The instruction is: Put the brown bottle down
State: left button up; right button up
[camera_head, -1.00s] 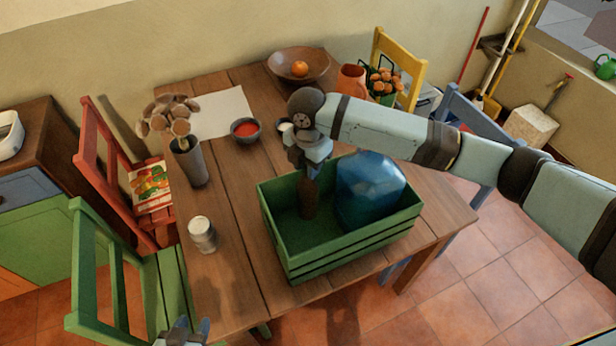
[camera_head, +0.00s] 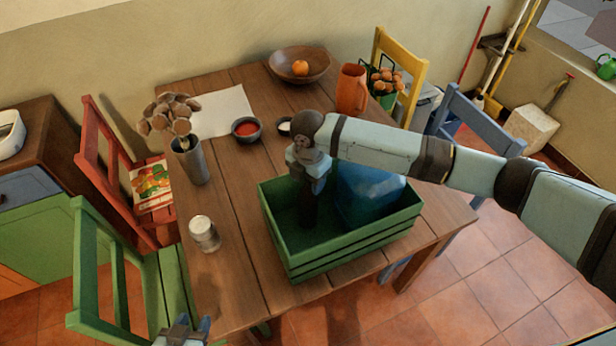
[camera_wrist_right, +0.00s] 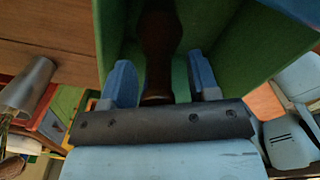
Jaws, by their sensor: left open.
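The brown bottle (camera_head: 308,212) stands inside the green crate (camera_head: 345,257), in its left part; its lower end is hard to make out in the shade. My right gripper (camera_head: 312,184) is over the bottle's top, reaching down into the crate. In the right wrist view the bottle (camera_wrist_right: 160,45) lies between the two blue fingers of the right gripper (camera_wrist_right: 162,82), with a narrow gap on each side. These fingers look open around its neck. My left gripper (camera_head: 183,328) is open and only partly in view at the bottom edge, away from the bottle.
A large blue jug (camera_head: 368,195) fills the crate's right part, close to the bottle. A glass jar (camera_head: 204,234) stands left of the crate. A red-filled bowl (camera_head: 246,130), a small bowl (camera_head: 284,127) and an orange pitcher (camera_head: 352,90) stand behind it. The table's front left is clear.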

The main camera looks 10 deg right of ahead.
pick_arm(q)
jog(key=shift+f+b, duration=0.3)
jog(key=shift+b, duration=0.05)
pick_arm(e)
notch_tip(320, 180, up, 12)
jog(key=shift+r, duration=0.2)
dwell(0.4)
